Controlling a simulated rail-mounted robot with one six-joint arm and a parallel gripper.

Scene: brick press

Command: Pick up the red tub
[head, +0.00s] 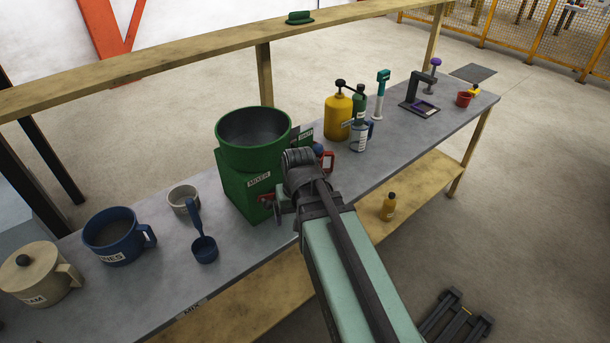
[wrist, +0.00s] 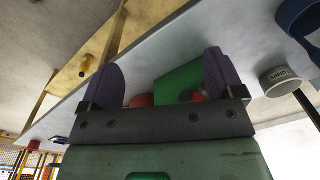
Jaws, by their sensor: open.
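The red tub (head: 464,99) stands upright at the far right end of the grey bench in the head view, small and open-topped. A small yellow thing sits just behind it. The mixer's green body and red parts show beyond the fingers in the wrist view. In the head view my arm mostly hides the gripper.
Left of the mixer stand a grey cup (head: 183,199), a blue scoop (head: 204,248), a blue mug (head: 113,238) and a beige lidded pot (head: 36,272). Between mixer and tub are a yellow bottle (head: 338,117), a teal-topped tool (head: 380,95) and a dark press (head: 420,98). A wooden rail runs behind.

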